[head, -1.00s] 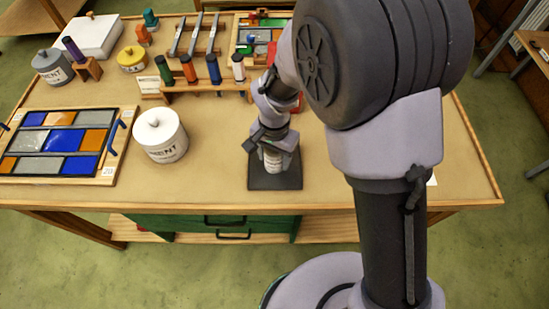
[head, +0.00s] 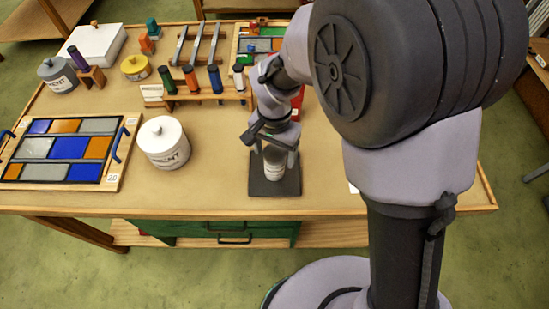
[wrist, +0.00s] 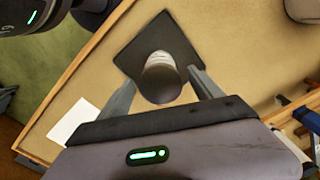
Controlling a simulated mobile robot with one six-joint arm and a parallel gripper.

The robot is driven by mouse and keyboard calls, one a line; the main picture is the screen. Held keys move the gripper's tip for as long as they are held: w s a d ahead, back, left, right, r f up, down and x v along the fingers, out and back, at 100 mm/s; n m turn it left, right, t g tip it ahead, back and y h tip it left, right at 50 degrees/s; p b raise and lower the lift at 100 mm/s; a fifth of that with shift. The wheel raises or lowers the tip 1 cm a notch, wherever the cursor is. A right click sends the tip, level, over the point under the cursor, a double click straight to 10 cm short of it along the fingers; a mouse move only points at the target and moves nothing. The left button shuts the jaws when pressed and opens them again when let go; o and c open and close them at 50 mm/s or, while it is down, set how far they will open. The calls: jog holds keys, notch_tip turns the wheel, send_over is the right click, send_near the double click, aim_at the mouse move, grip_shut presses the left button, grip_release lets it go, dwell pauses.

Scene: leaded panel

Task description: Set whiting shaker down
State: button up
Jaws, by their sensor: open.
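The whiting shaker (head: 274,163) is a small pale cylinder standing upright on a dark square mat (head: 263,188) near the table's front edge. In the wrist view the shaker (wrist: 160,78) shows its dark rounded top, with the mat (wrist: 137,48) around its base. My gripper (head: 272,158) is just above and around the shaker, pointing down. In the wrist view my gripper (wrist: 163,88) has its fingers spread on either side of the shaker, with gaps between them and it. The mat's right part is partly hidden by a finger in the wrist view.
A white cement pot (head: 164,143) stands to the left of the mat. A rack (head: 200,96) with several coloured-handled tools is behind. The table front between pot and mat is clear.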

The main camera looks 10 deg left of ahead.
notch_tip(320, 180, up, 6)
jog(key=shift+f+p, duration=0.1)
jog(key=shift+p, duration=0.55)
jog(key=s+d+r+m+t+y, duration=0.1)
jog(key=s+d+r+t+y, duration=0.3)
jog(key=d+r, duration=1.1)
jog(key=s+d+r+t+h, duration=0.1)
jog(key=s+d, duration=0.3)
jog(key=s, duration=0.4)
jog(key=shift+s+d+r+m+t+h, duration=0.15)
jog(key=shift+d+r+m+t+h, duration=0.2)
jog(key=shift+r+h, duration=0.2)
